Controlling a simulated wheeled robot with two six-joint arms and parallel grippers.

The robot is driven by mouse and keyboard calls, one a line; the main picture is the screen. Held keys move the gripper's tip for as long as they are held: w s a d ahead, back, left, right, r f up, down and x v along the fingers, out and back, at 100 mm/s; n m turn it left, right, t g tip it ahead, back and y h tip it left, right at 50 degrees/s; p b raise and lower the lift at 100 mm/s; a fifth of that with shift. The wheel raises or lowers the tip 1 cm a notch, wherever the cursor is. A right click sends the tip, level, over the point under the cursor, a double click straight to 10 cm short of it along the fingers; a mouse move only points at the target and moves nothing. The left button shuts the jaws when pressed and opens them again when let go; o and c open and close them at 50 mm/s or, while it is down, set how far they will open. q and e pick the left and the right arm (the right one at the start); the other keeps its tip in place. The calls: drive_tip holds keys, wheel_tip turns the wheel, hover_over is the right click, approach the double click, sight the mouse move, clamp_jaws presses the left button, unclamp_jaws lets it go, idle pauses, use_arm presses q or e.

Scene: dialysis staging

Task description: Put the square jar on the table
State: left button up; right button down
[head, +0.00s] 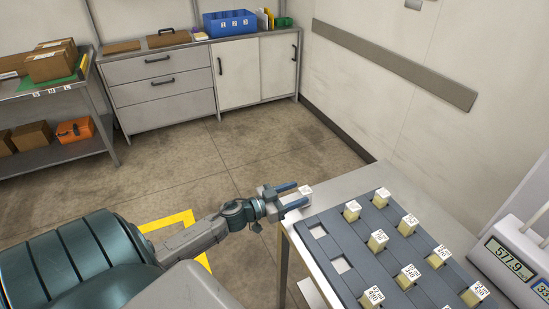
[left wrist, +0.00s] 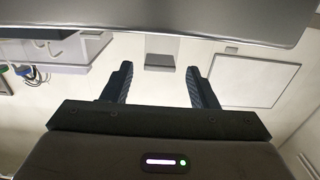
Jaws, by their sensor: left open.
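Several similar jars with pale yellow bodies, such as this one (head: 377,241), stand in a dark grey rack (head: 330,248) on the table. My right gripper is not in view.
Two rack pockets at the left are empty. A scale with a lit display (head: 509,258) stands at the right. A bare strip of table runs behind the rack. Cabinets (head: 160,85) and a shelf with boxes (head: 45,91) line the back. The floor between is clear.

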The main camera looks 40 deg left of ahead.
sight(300, 193)
use_arm(q)
drive_tip(key=b+v, duration=0.1)
drive_tip(key=v, duration=0.2)
drive_tip(key=shift+s+f, duration=0.15)
drive_tip(key=shift+f, duration=0.05)
drive_tip(key=shift+p+v, duration=0.35)
drive_tip(key=shift+v, duration=1.95)
drive_tip(key=shift+a+r, duration=0.1)
drive_tip(key=shift+r, duration=0.05)
